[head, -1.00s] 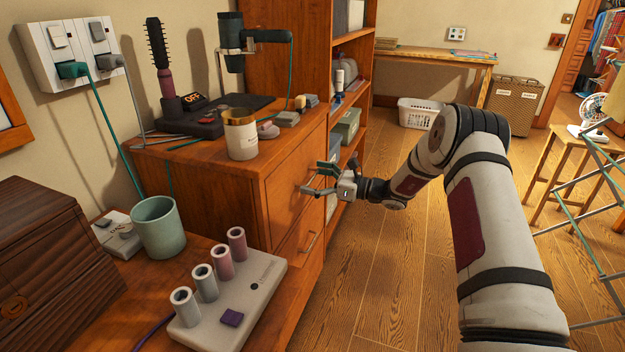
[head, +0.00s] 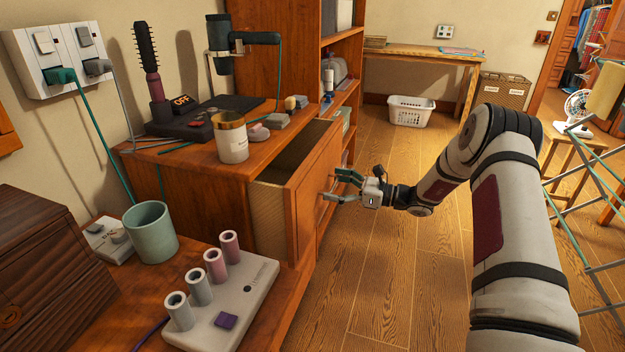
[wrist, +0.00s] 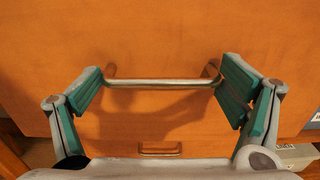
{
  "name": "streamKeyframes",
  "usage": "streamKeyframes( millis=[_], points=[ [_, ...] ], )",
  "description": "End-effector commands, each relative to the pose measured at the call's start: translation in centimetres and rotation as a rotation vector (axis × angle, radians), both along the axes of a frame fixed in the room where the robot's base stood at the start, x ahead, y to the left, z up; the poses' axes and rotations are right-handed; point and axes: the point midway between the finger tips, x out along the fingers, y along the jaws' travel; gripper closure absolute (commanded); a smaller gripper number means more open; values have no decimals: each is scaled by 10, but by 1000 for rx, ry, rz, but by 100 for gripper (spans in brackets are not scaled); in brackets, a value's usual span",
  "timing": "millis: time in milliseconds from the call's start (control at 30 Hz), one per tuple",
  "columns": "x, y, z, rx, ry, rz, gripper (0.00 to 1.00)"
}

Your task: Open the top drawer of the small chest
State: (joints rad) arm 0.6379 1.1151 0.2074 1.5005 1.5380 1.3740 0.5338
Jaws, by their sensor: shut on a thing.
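The small chest (head: 205,205) is wooden and stands left of centre in the head view. Its top drawer (head: 308,205) is pulled well out, with its pale side wall and dark interior showing. My gripper (head: 336,187) is at the drawer front, to its right. In the wrist view the metal bar handle (wrist: 162,82) lies between my two green-padded fingers, which close on it from its two ends. A lower handle (wrist: 160,150) shows below it, on a part of the chest that the open drawer hides in the head view.
A cream jar (head: 232,140), a hairbrush (head: 148,60) and small items stand on the chest top. A curler base (head: 222,305) and a green cup (head: 150,232) stand on the nearer surface. Open wood floor (head: 385,270) lies right of the drawer.

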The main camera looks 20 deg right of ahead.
Motion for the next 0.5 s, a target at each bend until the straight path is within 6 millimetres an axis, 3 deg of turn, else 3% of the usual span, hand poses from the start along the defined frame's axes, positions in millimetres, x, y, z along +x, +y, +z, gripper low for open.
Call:
streamKeyframes(
  millis=[33, 200, 500],
  points=[
    [-8, -18, 2, -7, -8, -12, 61],
    [-37, -57, 2, -7, -10, -10, 61],
    [-70, -104, 2, -8, -10, -9, 61]
  ],
)
